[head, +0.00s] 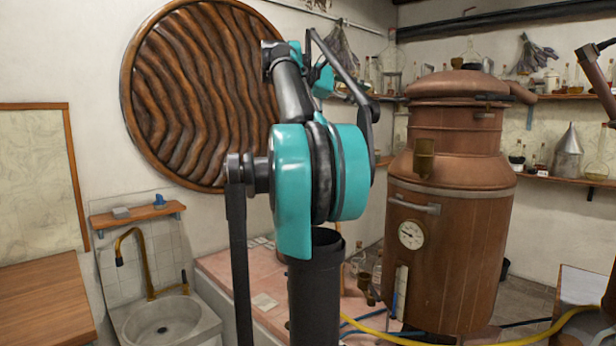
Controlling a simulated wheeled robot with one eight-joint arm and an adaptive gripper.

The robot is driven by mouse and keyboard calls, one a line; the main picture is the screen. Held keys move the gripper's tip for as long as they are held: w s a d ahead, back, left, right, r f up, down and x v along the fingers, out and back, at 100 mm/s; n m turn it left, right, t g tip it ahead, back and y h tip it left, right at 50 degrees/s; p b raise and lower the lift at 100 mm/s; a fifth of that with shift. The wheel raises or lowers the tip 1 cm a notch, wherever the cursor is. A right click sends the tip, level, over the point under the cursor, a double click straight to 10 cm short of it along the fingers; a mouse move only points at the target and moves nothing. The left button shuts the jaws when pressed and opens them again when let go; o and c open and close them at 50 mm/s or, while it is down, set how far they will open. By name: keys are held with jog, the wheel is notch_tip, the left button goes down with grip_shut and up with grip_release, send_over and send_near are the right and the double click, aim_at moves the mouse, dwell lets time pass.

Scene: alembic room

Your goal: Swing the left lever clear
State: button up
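A large copper still (455,240) stands right of centre, with a domed lid (458,84) on top. A small dark fitting (486,98) shows at the right of its neck. A horizontal bar handle (412,204) is on its front left, above a round dial gauge (411,234). I cannot tell which part is the left lever; it may be hidden behind my arm. My teal and black arm rises in the middle, left of the still. My gripper cannot be made out.
A sink (165,322) with a brass tap (133,262) is at the lower left, beside a wooden worktop (40,312). A pink tiled ledge (235,285) runs behind my arm. A yellow hose (560,322) crosses the lower right. Shelves (555,178) with glassware line the back wall.

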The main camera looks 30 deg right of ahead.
jog(key=v, duration=0.9)
jog(key=w+a+f+t+y, duration=0.1)
jog(key=a+f+y, duration=0.1)
jog(key=f, duration=1)
jog(key=w+a+f+t+y, duration=0.2)
jog(key=a+f, duration=0.1)
jog(key=f, duration=1)
jog(key=shift+w+a+f+m+y, duration=0.15)
jog(key=shift+a+m+y, duration=0.15)
jog(key=shift+a+y, duration=0.1)
